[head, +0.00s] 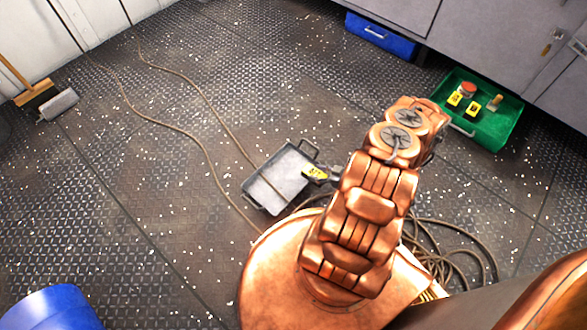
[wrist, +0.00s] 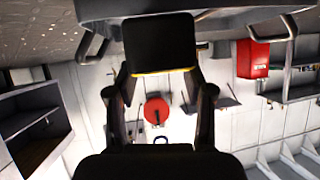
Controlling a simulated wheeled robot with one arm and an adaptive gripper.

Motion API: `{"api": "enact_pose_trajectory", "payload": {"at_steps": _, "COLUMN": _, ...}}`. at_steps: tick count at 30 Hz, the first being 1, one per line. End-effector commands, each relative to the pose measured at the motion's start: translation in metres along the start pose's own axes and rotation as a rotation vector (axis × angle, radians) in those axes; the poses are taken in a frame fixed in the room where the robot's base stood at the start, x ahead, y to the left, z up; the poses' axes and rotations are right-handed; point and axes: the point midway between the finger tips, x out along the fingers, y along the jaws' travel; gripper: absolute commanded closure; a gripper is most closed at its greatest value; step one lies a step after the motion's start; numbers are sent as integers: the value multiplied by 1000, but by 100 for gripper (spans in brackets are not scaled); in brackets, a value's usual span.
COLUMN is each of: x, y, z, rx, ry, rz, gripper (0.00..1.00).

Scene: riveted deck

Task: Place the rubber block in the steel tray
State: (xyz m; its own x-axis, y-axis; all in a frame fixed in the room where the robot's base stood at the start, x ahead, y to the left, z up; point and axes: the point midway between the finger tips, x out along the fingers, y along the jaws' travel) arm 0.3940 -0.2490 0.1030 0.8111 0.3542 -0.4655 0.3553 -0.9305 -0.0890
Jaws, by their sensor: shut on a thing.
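The steel tray (head: 279,182) is a grey open tray with dark rims and a handle at each end, lying on the deck left of my arm. The rubber block (head: 314,173) is black with a yellow label and shows at the tray's right side. My gripper (head: 326,175) is shut on it, partly hidden by my arm. In the wrist view the block (wrist: 160,42) is dark with a yellow lower edge, between the fingers of my gripper (wrist: 161,78). The tray (wrist: 95,10) spans the top there, behind the block. I cannot tell whether block and tray touch.
A green bin (head: 487,128) at the right holds yellow-labelled blocks, a red item and a wooden-topped item. A blue bin (head: 381,36) stands by the grey cabinets. A coiled cable (head: 465,262) lies right of my base, and cable runs cross the deck. A broom (head: 35,92) stands left.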

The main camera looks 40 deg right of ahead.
Motion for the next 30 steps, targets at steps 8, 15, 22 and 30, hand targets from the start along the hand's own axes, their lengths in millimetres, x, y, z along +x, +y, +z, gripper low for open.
{"api": "enact_pose_trajectory", "payload": {"at_steps": 8, "x": 56, "y": 7, "z": -21, "rx": -4, "ry": 1, "rz": -3, "gripper": 100}}
{"api": "enact_pose_trajectory", "payload": {"at_steps": 15, "x": 87, "y": 11, "z": -35, "rx": -2, "ry": 0, "rz": -1, "gripper": 100}}
{"api": "enact_pose_trajectory", "payload": {"at_steps": 22, "x": 97, "y": 12, "z": -40, "rx": -1, "ry": 0, "rz": 0, "gripper": 100}}
{"api": "enact_pose_trajectory", "payload": {"at_steps": 30, "x": 115, "y": 16, "z": -12, "rx": -1, "ry": 1, "rz": 2, "gripper": 100}}
